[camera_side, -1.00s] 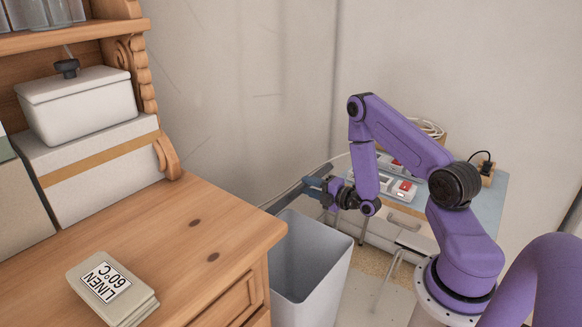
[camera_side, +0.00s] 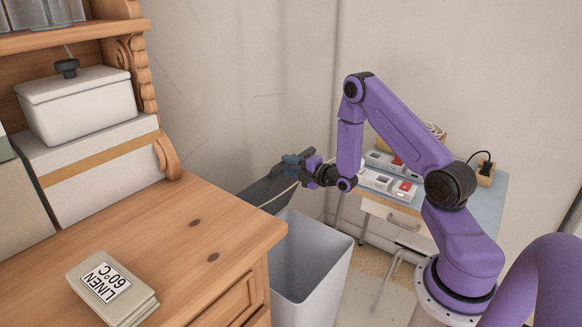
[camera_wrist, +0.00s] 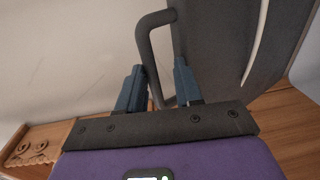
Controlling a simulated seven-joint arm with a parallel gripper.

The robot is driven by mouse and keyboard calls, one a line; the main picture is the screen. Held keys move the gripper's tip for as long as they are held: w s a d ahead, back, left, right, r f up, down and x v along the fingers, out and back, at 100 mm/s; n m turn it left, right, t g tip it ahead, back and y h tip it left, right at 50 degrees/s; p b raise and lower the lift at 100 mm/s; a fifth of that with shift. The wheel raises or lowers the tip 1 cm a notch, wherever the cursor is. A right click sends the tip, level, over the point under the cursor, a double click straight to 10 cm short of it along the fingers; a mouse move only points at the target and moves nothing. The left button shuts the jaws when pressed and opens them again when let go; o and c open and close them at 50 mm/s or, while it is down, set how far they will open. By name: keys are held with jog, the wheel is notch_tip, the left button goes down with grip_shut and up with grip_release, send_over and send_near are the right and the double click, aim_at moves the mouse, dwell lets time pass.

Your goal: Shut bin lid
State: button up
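The grey bin (camera_side: 312,265) stands beside the dresser in the side view, its top open. Its dark grey lid (camera_side: 262,190) is swung up and tilted back toward the wall, behind the dresser's corner. My gripper (camera_side: 290,162) is at the upper right part of the lid. In the wrist view, the lid (camera_wrist: 225,40) fills the upper right, with a bent bar handle (camera_wrist: 146,40) on it. My two blue fingers (camera_wrist: 158,82) are apart, and the handle's lower part shows between them. I cannot tell whether they touch it.
The wooden dresser (camera_side: 190,225) stands left of the bin, bearing a stack of labelled linen cards (camera_side: 112,290) and a white lidded box (camera_side: 80,105). A small table (camera_side: 440,215) with red-and-white devices is behind my arm. The wall is close behind the lid.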

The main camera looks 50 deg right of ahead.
jog(key=shift+f, duration=0.15)
jog(key=shift+o, duration=0.6)
jog(key=w+a+r+n+g+y, duration=0.25)
jog(key=w+a+y, duration=0.2)
jog(key=a, duration=0.75)
jog(key=w+a+r+n+g+y, duration=0.1)
jog(key=w+a+r+n+y, duration=0.4)
jog(key=a, duration=0.7)
jog(key=w+d+f+m+g+h, duration=0.1)
jog(key=w+d+m+g+h, duration=0.4)
jog(key=w+d+h, duration=0.55)
jog(key=s+d+r+m+g+h, duration=0.2)
jog(key=s+d+r+g+h, duration=0.25)
jog(key=s+r+g, duration=0.8)
jog(key=s+d+f, duration=0.1)
jog(key=d+f, duration=0.1)
jog(key=f, duration=0.3)
jog(key=s+d+f+t, duration=0.1)
jog(key=s+d+f, duration=0.1)
jog(key=f, duration=0.3)
jog(key=s+d+f+t+y, duration=0.1)
jog(key=s+d+f, duration=0.1)
jog(key=f, duration=0.3)
jog(key=shift+d+f, duration=0.15)
jog(key=shift+d, duration=0.45)
